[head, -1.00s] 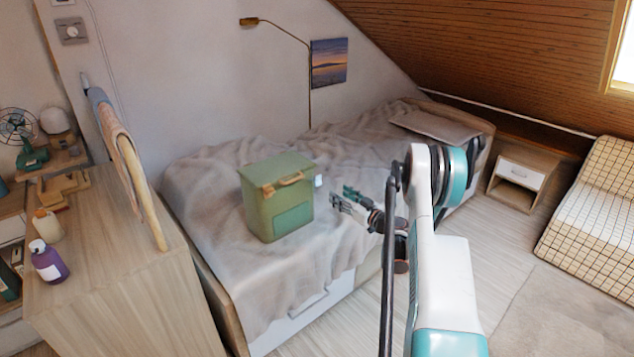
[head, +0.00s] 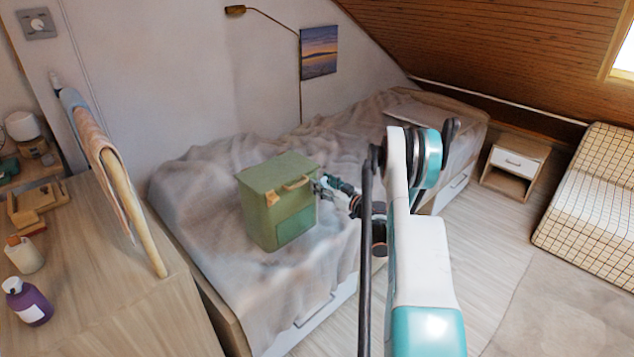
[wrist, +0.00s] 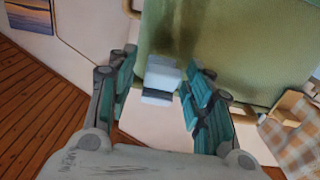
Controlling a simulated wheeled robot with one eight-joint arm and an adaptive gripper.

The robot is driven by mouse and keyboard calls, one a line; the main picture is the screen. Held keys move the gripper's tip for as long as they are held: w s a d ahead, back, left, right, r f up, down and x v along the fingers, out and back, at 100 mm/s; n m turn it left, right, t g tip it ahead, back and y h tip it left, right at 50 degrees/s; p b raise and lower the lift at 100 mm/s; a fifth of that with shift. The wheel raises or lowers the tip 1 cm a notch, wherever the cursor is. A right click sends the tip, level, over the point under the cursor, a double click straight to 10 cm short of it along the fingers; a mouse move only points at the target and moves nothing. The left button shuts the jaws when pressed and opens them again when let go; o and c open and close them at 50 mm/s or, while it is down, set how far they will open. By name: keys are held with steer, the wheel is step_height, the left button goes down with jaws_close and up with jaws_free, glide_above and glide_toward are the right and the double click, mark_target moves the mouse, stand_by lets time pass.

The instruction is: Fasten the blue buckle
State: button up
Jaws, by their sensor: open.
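The green box (head: 277,205) stands upright on the bed. A pale blue-white buckle (wrist: 160,80) sticks out from the green box (wrist: 230,45) in the wrist view, with a darker grey-blue band across it. My gripper (wrist: 160,75) is open, with its teal fingers on either side of the buckle; I cannot tell whether they touch it. In the head view my gripper (head: 326,186) is at the box's right side and the buckle is hidden behind it.
The bed (head: 205,208) is covered with a rumpled blanket. A wooden dresser (head: 120,300) stands at left with a purple bottle (head: 28,303) and a towel on a rail (head: 100,150). A nightstand (head: 514,168) and checkered seat (head: 595,205) are at right. Floor between is clear.

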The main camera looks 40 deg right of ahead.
steer(key=c, duration=1.1)
steer(key=shift+r+g+p, duration=0.5)
steer(key=shift+g+p, duration=0.1)
steer(key=shift+w+r+g+p, duration=0.1)
steer(key=shift+w+g+p, duration=0.1)
steer(key=shift+g+p, duration=0.6)
steer(key=o, duration=1.1)
steer(key=a+v, duration=0.1)
steer(key=v, duration=1.1)
steer(key=shift+d, duration=0.4)
